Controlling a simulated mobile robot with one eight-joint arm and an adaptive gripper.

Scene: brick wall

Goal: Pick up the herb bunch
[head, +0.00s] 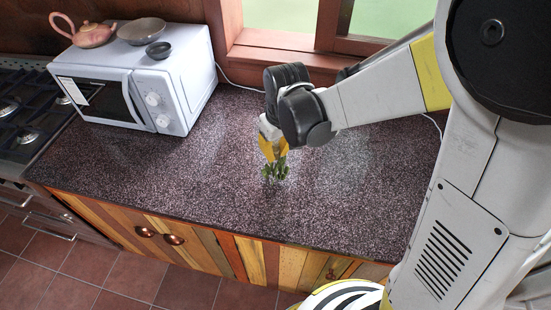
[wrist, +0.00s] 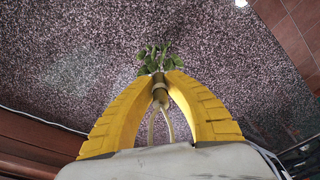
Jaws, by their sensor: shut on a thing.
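The herb bunch (head: 275,170) is a small green leafy bundle over the speckled dark countertop (head: 210,170). In the wrist view the herb bunch (wrist: 153,60) shows its leaves beyond the fingertips, with pale stems running back between the fingers. My gripper (head: 273,150) has yellow fingers and is shut on the herb bunch from above. In the wrist view my gripper (wrist: 160,78) has its fingertips closed around the stems. I cannot tell whether the leaves touch the counter.
A white microwave (head: 140,85) stands at the back left, with a pink teapot (head: 85,32) and bowls (head: 142,30) on top. A gas stove (head: 25,115) is at the far left. A window (head: 300,20) is behind the counter. The counter around the herbs is clear.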

